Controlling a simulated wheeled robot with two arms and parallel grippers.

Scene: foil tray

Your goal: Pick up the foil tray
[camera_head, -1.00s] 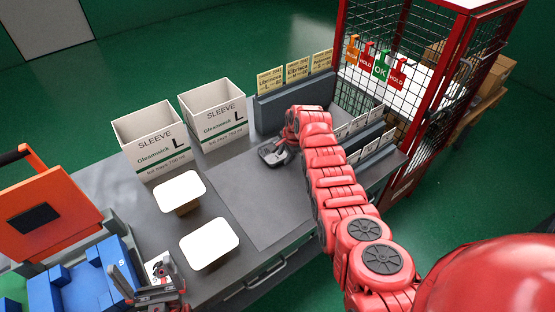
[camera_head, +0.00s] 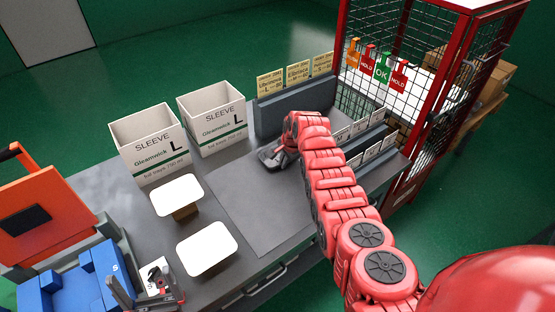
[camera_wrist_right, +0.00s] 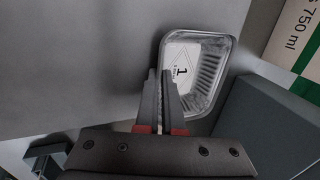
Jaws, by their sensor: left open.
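The foil tray (camera_wrist_right: 213,73) is a silvery ribbed rectangle with a white label bearing a diamond and a 1, in the right wrist view. My right gripper (camera_wrist_right: 160,72) overlaps its left wall; the fingers lie close together. Whether the wall is between them is hard to tell. In the head view my right gripper (camera_head: 272,160) is low at the grey bench, and I cannot make out the tray there. My left gripper (camera_head: 142,294) is open at the lower left, beside the blue fixture.
Two white sleeve boxes (camera_head: 150,146) (camera_head: 213,118) stand at the bench's back. Two white-topped stands (camera_head: 177,195) (camera_head: 207,249) are in front. A blue fixture (camera_head: 65,287) and orange panel (camera_head: 43,211) are left. A red mesh cage (camera_head: 430,100) stands right. The bench (camera_head: 255,210) middle is clear.

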